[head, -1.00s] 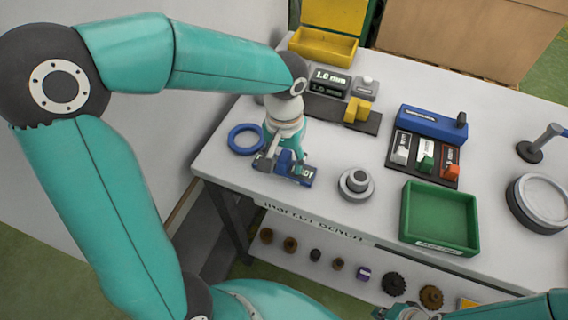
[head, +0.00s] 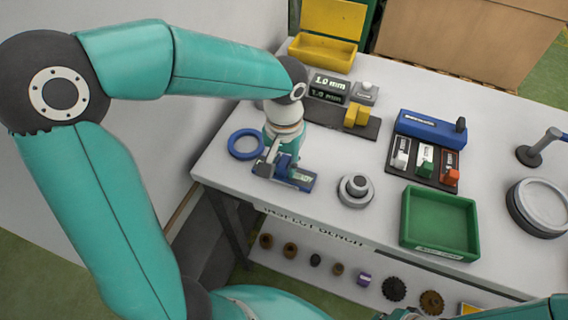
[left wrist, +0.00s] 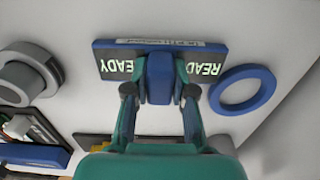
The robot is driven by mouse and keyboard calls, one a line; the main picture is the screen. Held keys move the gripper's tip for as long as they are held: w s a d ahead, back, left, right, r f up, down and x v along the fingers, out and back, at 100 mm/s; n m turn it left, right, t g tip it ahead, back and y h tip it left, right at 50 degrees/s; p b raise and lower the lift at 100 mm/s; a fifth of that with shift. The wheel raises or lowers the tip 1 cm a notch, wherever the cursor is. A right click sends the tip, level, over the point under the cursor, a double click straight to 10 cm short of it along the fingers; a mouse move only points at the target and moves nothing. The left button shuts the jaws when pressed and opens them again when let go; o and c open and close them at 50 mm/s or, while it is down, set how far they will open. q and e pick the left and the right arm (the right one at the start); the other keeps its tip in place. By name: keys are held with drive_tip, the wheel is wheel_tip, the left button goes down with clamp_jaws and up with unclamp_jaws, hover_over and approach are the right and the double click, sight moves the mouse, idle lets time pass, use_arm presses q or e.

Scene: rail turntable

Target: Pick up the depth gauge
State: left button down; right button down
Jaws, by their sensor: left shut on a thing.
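A blue upright block (left wrist: 160,78), which I take for the depth gauge, stands at the middle of a dark blue base (left wrist: 205,52) with lit READY panels at both ends. In the left wrist view my left gripper (left wrist: 160,92) is shut on this block, one finger on each side. In the head view the left gripper (head: 282,163) hides most of the block, and the base (head: 302,180) shows under it near the bench's front edge. I see no clear gap between block and base. Only a sliver of my right gripper (head: 400,315) shows at the bottom edge.
A blue ring (head: 233,148) lies just left of the base. A grey stepped round part (head: 355,179) stands to its right, then a green tray (head: 408,232). Behind are a thickness display (head: 328,88) and a black rack (head: 432,179) with several small gauges.

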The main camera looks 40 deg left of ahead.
sight(283, 160)
use_arm(q)
wheel_tip(283, 160, up, 20)
drive_tip(key=p, duration=0.2)
drive_tip(key=shift+f, duration=0.1)
drive_tip(key=c, duration=1.5)
unclamp_jaws()
clamp_jaws()
drive_tip(key=shift+a, duration=0.1)
